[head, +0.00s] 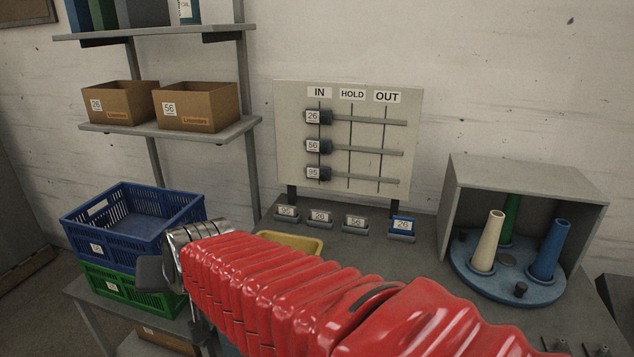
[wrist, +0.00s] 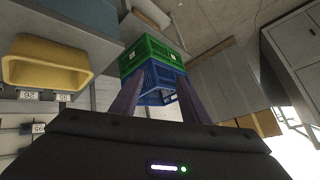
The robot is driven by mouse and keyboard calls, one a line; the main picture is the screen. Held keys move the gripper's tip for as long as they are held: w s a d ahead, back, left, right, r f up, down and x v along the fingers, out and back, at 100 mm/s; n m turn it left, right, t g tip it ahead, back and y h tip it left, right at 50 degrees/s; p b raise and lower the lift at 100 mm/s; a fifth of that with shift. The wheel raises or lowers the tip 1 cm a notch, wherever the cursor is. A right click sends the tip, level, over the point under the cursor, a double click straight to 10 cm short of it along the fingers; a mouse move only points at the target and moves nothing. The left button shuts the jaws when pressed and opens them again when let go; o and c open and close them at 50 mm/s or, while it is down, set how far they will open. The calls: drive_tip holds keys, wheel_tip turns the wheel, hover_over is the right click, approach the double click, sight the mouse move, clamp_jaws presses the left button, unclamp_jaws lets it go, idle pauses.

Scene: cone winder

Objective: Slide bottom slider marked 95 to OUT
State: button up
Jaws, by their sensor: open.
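The slider board (head: 348,190) stands upright at the back of the bench, with columns headed IN, HOLD and OUT. The bottom slider marked 95 (head: 313,173) is a dark block with a white label, at the IN line on the lowest rail. The sliders marked 56 (head: 313,146) and 26 (head: 313,116) sit above it, also at IN. My gripper (wrist: 160,78) is open and empty in the wrist view, its two fingers spread with crates beyond. In the head view it is at the left, away from the board and partly hidden by my red-sleeved arm.
Blue (head: 130,219) and green (head: 125,294) crates are stacked at the left near my gripper. A yellow bin (head: 290,241) and several labelled tags stand before the board. A grey box with cones on a blue disc (head: 482,284) is at the right.

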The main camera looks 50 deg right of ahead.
drive_tip(key=w+d+m+t+h, duration=0.2)
drive_tip(key=w+d+m, duration=0.4)
drive_tip(key=w+d, duration=0.35)
drive_tip(key=m+g+h, duration=0.4)
drive_tip(key=m+h, duration=1)
drive_tip(key=m, duration=0.5)
approach(323, 178)
drive_tip(key=v, duration=0.5)
drive_tip(key=shift+f, duration=0.15)
drive_tip(key=shift+x, duration=6.8)
drive_tip(key=shift+c, duration=0.5)
